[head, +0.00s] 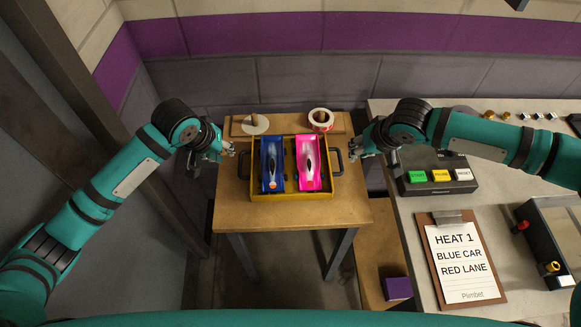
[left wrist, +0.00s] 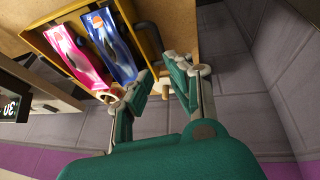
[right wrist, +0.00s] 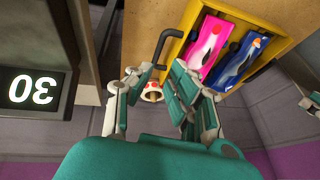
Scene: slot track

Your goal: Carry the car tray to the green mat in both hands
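The yellow car tray (head: 291,195) rests on a small wooden table (head: 240,214), with a blue car (head: 272,165) and a pink car (head: 309,164) side by side in it. It has a dark handle at the left end (head: 243,165) and another at the right end (head: 336,162). My left gripper (head: 229,149) is open and empty just outside the left handle, which also shows in the left wrist view (left wrist: 150,38). My right gripper (head: 354,151) is open and empty just outside the right handle, which also shows in the right wrist view (right wrist: 167,44). I see no green mat.
A roll of tape (head: 321,119) and a round pale piece with a peg (head: 255,124) are at the table's back edge. On the right, a counter holds a button box (head: 440,176) and a clipboard (head: 462,262). A purple block (head: 397,288) is lower down.

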